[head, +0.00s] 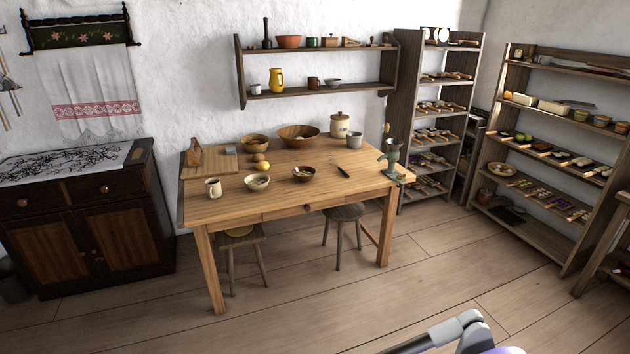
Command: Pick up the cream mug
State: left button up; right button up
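A cream mug (213,188) stands upright near the front left corner of the wooden table (330,197). Its handle seems to point left. A small bowl (257,182) stands to its right, apart from it. Part of my arm shows at the bottom edge of the head view, far in front of the table. Neither gripper can be made out in this view.
A cutting board (217,165), bowls (304,174), a cream canister (340,125), a grey cup (354,140) and a green grinder (391,158) are on the table. Stools (344,212) stand at its front. A dark cabinet (85,215) is left. The floor in front is clear.

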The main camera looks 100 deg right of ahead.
aim_at(213, 190)
jog(key=z, duration=3.1)
